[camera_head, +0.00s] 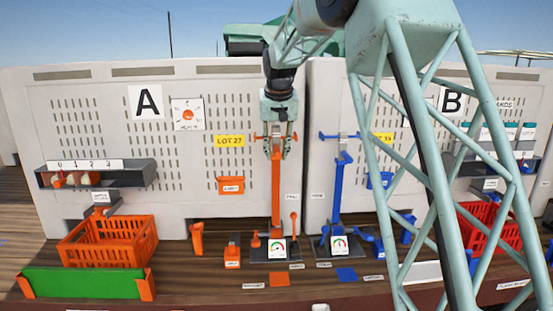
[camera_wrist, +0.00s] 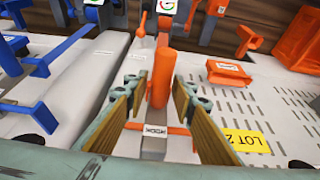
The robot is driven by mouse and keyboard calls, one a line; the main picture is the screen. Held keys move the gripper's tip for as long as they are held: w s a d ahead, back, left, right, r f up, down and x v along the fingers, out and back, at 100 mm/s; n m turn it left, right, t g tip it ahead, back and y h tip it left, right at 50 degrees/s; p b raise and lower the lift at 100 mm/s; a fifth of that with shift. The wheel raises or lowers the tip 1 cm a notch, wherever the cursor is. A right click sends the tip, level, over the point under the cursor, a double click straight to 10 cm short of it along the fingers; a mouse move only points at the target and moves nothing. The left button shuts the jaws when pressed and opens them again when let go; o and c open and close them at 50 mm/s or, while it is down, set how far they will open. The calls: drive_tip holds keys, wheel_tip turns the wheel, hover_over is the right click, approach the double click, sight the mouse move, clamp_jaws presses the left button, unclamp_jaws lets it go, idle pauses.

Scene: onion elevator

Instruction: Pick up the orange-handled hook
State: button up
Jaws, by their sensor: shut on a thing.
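The orange-handled hook shows in the wrist view as an upright orange cylinder, its handle (camera_wrist: 163,72), between my fingers. In the head view my gripper (camera_head: 278,146) points down at the top of an orange post (camera_head: 276,190) in front of panel A. An orange crossbar (camera_wrist: 180,131) with a white HOOK label (camera_wrist: 155,130) lies behind the handle, between my fingers. The hook's lower end is hidden, and I cannot tell whether it touches its support.
A blue post (camera_head: 339,188) stands close to the right. An orange crate (camera_head: 108,243) stands at the left and a red crate (camera_head: 490,228) at the right. An orange box (camera_head: 231,185) is on panel A (camera_head: 90,105). Gauges (camera_head: 277,249) and small levers crowd the bench front.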

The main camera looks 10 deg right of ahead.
sight(277, 146)
drive_tip(key=shift+w+v, duration=0.2)
drive_tip(key=shift+v, duration=1.7)
drive_tip(key=s+a+b, duration=0.2)
drive_tip(key=s, duration=1.1)
drive_tip(key=shift+s+b, duration=0.3)
drive_tip(key=shift+s, duration=0.05)
drive_tip(key=shift+r, duration=0.1)
drive_tip(key=shift+r, duration=0.1)
